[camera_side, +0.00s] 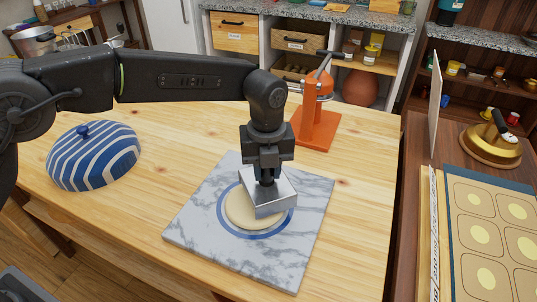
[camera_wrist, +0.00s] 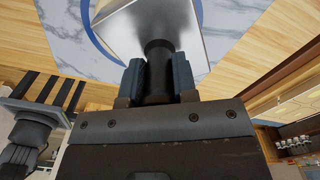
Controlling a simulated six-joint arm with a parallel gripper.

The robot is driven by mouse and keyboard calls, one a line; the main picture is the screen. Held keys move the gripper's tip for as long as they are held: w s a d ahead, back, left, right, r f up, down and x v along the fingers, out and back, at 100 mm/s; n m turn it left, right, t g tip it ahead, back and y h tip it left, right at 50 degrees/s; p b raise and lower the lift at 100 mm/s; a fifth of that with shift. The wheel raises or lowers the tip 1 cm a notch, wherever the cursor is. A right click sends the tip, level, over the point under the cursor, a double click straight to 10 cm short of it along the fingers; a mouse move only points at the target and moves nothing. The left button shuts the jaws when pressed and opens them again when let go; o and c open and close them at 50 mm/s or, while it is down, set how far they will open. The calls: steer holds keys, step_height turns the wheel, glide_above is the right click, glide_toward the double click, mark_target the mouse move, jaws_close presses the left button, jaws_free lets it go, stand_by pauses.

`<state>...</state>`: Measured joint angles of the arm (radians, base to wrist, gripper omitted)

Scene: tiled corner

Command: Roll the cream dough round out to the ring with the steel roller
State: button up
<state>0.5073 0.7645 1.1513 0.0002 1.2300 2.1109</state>
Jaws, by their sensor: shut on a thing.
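The cream dough round (camera_side: 244,214) lies flat inside the blue ring (camera_side: 227,225) on a grey-veined marble board (camera_side: 308,240). A margin shows between the dough and the ring at the left and front; the right and back are partly hidden. My gripper (camera_side: 266,168) is shut on the dark handle of the steel roller (camera_side: 270,194), a square-looking metal block over the dough's right and back part. I cannot tell whether the roller touches the dough. In the wrist view the roller (camera_wrist: 150,30) hangs from the handle between my fingers (camera_wrist: 160,80), and hides most of the ring (camera_wrist: 92,35).
A blue-and-white striped dome (camera_side: 94,157) stands left on the wooden table (camera_side: 180,170). An orange press (camera_side: 316,122) stands behind the board. A side counter at right holds a tray (camera_side: 485,235) of yellow-centred squares and a brass iron-like object (camera_side: 490,147).

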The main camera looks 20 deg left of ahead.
steer(key=shift+s+a+f, duration=0.1)
steer(key=shift+s+a, duration=0.15)
steer(key=shift+a, duration=0.05)
steer(key=shift+s+a+f, duration=0.1)
steer(key=shift+s+a, duration=1.75)
steer(key=shift+a, duration=0.05)
step_height(320, 180, up, 10)
steer(key=shift+f, duration=0.2)
steer(key=shift+d, duration=0.1)
